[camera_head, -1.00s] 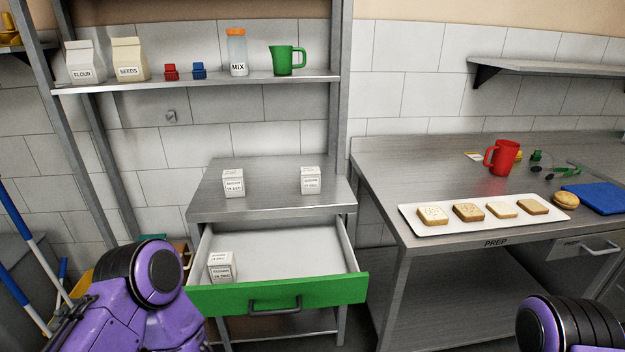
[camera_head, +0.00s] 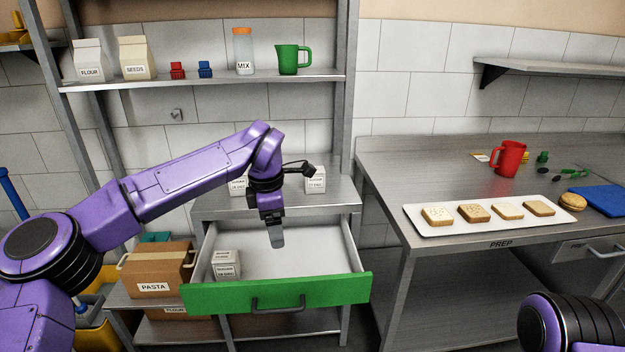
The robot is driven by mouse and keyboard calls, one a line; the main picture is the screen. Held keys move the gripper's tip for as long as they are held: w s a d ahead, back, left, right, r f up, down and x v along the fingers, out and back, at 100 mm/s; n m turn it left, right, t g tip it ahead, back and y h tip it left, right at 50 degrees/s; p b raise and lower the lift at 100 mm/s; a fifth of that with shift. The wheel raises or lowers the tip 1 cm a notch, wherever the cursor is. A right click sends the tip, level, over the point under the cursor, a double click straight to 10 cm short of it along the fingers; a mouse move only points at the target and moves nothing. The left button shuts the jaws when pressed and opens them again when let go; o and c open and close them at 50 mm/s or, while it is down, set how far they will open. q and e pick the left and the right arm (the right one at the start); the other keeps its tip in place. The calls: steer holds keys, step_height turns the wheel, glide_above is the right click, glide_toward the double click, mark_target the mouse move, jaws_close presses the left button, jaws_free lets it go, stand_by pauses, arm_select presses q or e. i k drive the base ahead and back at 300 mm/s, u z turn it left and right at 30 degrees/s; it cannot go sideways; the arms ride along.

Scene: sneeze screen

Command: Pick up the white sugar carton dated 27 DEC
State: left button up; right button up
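Three white sugar cartons are in view. One carton (camera_head: 316,181) stands at the right on the steel cabinet top. A second carton (camera_head: 237,188) stands at the left there, partly hidden behind my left arm. A third carton (camera_head: 226,265) sits in the left part of the open drawer. The date print is too small to read surely. My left gripper (camera_head: 277,236) points down over the drawer, right of the drawer carton and apart from it. It is seen edge-on, so its opening is unclear. My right gripper is out of view; only part of that arm shows at bottom right.
The green-fronted drawer (camera_head: 340,287) is pulled out, its right part empty. A shelf (camera_head: 215,79) with flour, seeds, a mix jar and a green jug is above. A PASTA box (camera_head: 153,286) stands left. The prep table (camera_head: 420,180) holds a bread tray and red jug.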

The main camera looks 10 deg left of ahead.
mark_target(315, 185)
steer(key=i, duration=1.45)
